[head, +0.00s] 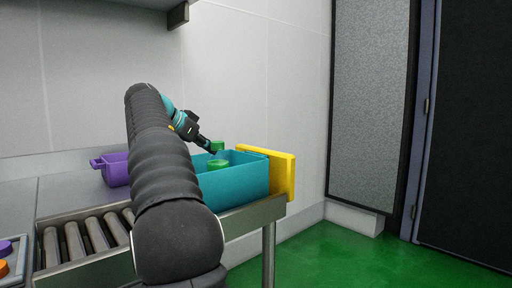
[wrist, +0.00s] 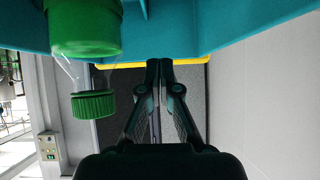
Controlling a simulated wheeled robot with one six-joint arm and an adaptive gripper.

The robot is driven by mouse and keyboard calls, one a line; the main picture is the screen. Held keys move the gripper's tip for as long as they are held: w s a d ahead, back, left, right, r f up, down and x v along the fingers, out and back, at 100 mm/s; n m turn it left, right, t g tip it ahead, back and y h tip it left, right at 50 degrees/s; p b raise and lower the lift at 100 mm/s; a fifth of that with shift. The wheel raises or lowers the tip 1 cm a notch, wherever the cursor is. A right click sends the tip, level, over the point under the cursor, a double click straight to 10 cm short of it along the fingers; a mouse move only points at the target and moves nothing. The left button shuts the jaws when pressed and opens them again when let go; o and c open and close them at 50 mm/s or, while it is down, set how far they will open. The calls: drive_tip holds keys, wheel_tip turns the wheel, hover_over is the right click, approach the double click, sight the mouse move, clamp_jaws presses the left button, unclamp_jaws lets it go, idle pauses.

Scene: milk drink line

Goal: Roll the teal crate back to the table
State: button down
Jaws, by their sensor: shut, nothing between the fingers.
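The teal crate (head: 235,185) stands at the right end of the roller conveyor (head: 85,236), close to the yellow end plate (head: 286,176). A green item (head: 217,164) shows inside it. My gripper (head: 213,150) is shut and empty, pointing down at the crate's far left part. In the wrist view, my shut fingertips (wrist: 159,63) are at or close to the teal crate wall (wrist: 235,25); whether they touch is unclear. A clear bottle with a green cap (wrist: 93,104) shows left of the fingers. My arm hides part of the crate and conveyor in the head view.
A purple crate (head: 114,170) stands on the grey counter (head: 20,197) behind the rollers at left. Purple and orange round items sit at the lower left edge. A wall rises behind the crate. Green floor (head: 335,258) is clear at right.

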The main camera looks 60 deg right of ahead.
drive_tip(key=d, duration=0.2)
drive_tip(key=g+p, duration=0.1)
drive_tip(key=p, duration=0.1)
approach(255, 153)
drive_tip(key=shift+m, duration=0.3)
drive_tip(key=d, duration=0.2)
drive_tip(key=d+f, duration=0.1)
drive_tip(key=d, duration=0.1)
drive_tip(key=s+d+f, duration=0.1)
drive_tip(key=d, duration=0.1)
drive_tip(key=shift+d+f, duration=0.15)
drive_tip(key=shift+f+b, duration=0.35)
drive_tip(key=shift+f, duration=0.55)
